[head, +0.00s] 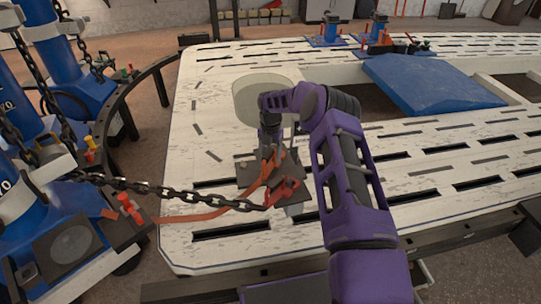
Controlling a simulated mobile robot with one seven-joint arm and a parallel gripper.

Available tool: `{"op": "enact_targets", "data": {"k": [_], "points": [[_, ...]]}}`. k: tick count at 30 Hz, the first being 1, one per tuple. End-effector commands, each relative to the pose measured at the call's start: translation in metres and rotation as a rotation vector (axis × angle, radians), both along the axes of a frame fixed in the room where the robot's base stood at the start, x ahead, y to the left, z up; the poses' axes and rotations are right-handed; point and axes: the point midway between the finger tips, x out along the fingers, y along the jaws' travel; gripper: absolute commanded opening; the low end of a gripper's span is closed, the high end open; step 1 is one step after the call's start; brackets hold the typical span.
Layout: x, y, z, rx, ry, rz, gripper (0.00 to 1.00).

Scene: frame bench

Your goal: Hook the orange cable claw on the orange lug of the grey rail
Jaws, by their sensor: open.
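My gripper (270,150), at the end of my purple arm, points down over the white slotted bench. Its fingertips are small and partly hidden; it appears open. Directly below it an orange piece (267,168), seemingly the cable claw, stands over a dark grey plate (250,176). I cannot tell whether the fingers touch it. A flat orange strap or cable (190,217) runs from this area to the lower left. A red-orange clamp (286,191) sits just right of and below the orange piece. I cannot clearly pick out the grey rail or its orange lug.
A dark chain (150,187) stretches from the blue towers (58,50) at left to the clamp. A blue ramp (430,84) lies at right. The slotted white bench (205,110) is mostly clear.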

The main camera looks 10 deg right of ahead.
Motion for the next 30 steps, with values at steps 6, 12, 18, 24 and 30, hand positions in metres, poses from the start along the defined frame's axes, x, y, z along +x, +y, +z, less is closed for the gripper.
{"op": "enact_targets", "data": {"k": [6, 12, 18, 24, 30], "points": [[0.002, 0.000, 0.025, 0.000, -0.005, -0.001, 0.64], [0.001, -0.001, 0.072, -0.001, -0.005, 0.000, 0.64], [0.002, -0.001, 0.121, 0.000, -0.006, -0.001, 0.64], [0.002, 0.000, 0.158, 0.000, -0.005, 0.000, 0.64], [0.001, 0.000, 0.174, 0.001, -0.004, 0.000, 0.64]]}}
